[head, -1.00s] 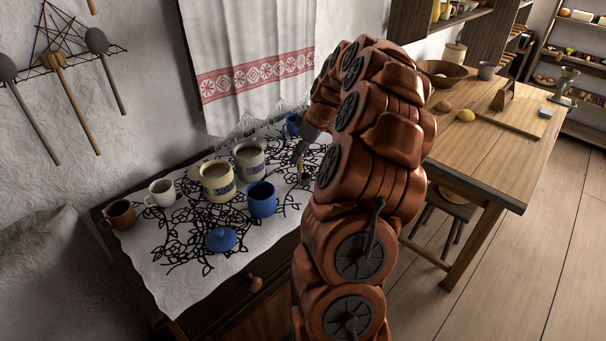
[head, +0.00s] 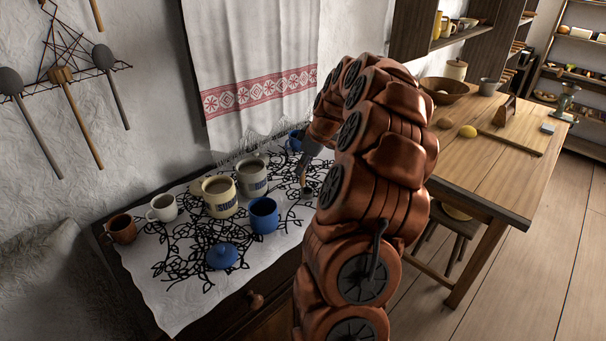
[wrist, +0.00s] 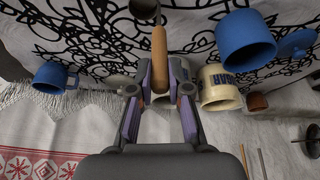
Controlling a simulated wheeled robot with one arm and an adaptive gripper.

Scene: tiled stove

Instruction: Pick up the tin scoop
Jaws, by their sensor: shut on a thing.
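The tin scoop (wrist: 145,9) has a grey metal bowl and an orange-brown wooden handle (wrist: 159,58). In the wrist view its handle lies between the fingers of my gripper (wrist: 160,90), which is shut on it. The bowl points away from the gripper, at the top edge of the picture. In the head view my gripper (head: 302,168) is small and partly hidden by my arm, above the right part of the cloth-covered chest. The scoop's dark bowl (head: 307,191) hangs below it. I cannot tell whether the bowl touches the cloth.
A blue mug (head: 264,215), cream pot (head: 219,197), grey pot (head: 252,172), white mug (head: 162,208), brown mug (head: 121,230) and blue lid (head: 222,256) stand left of the scoop. Another blue mug (head: 297,139) is behind, near the hanging towel (head: 250,70). A wooden table (head: 490,180) stands right.

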